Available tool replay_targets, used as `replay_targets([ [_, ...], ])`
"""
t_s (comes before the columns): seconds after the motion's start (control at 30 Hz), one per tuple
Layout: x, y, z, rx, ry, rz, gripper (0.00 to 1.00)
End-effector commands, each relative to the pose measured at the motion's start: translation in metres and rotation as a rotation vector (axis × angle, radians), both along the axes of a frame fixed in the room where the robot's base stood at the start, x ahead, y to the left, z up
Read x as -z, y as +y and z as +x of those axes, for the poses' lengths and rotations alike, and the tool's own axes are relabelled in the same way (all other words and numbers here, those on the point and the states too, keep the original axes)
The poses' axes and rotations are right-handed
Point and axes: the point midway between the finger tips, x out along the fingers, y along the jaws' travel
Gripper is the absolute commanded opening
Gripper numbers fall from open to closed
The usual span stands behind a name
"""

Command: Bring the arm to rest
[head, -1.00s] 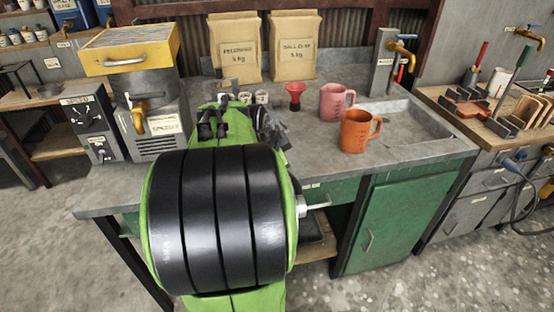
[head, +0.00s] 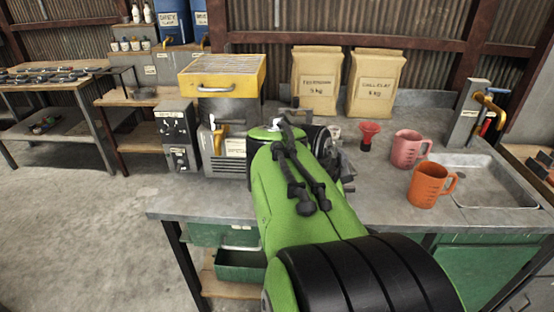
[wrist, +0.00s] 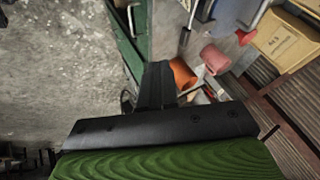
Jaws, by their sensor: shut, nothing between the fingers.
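My green and black arm (head: 310,215) reaches forward over the grey counter in the head view. Its far end is near the yellow-topped machine, and my gripper is hidden there behind the arm's own links. In the wrist view my gripper (wrist: 156,78) shows as dark fingers close together, shut with nothing held. Beyond the fingers are the orange mug (wrist: 182,73) and the pink mug (wrist: 214,58), apart from the gripper as far as I can tell.
A sink (head: 490,180) is at right. The floor (head: 75,235) at left is clear.

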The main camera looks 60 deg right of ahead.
Motion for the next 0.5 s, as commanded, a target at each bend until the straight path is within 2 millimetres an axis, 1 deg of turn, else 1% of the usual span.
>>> replay_targets([
  [0.27, 0.0, 0.0, 0.0, 0.0, 0.0, 0.0, 0.0],
  [0.33, -0.001, 0.003, 0.005, -0.031, 0.002, 0.005, 0.0],
  [0.37, -0.003, 0.007, 0.011, -0.075, 0.006, 0.012, 0.0],
  [0.43, -0.01, 0.028, 0.037, -0.277, 0.029, 0.041, 0.0],
  [0.47, -0.014, 0.043, 0.052, -0.407, 0.046, 0.053, 0.0],
  [0.5, -0.02, 0.069, 0.073, -0.609, 0.077, 0.066, 0.0],
])
